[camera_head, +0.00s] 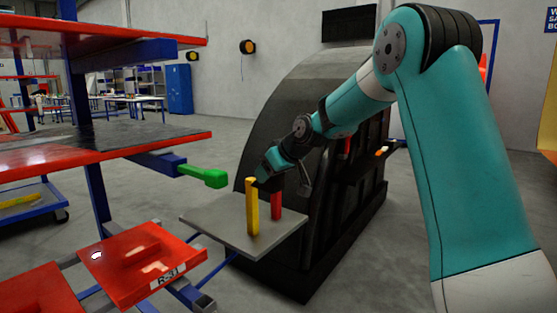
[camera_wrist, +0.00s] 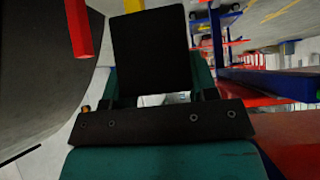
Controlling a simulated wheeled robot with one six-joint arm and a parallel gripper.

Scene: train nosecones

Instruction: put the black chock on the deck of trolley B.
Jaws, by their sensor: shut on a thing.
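The black chock (camera_wrist: 150,52) shows in the wrist view as a dark block held in my gripper (camera_wrist: 150,95), which is shut on it. In the head view my gripper (camera_head: 270,172) is just behind and above the tops of a yellow post (camera_head: 252,207) and a red post (camera_head: 276,203). The posts stand on a grey deck (camera_head: 215,220). The chock is hard to tell from the dark background there. I cannot read a letter B on any trolley. In the wrist view the red post (camera_wrist: 79,28) is at upper left, with yellow behind the chock.
A large black nosecone (camera_head: 310,130) stands behind the grey deck. A red and blue rack (camera_head: 100,140) with a green-tipped arm (camera_head: 205,177) is at left. A red panel marked R-31 (camera_head: 125,285) is at lower left. Grey floor is open at right.

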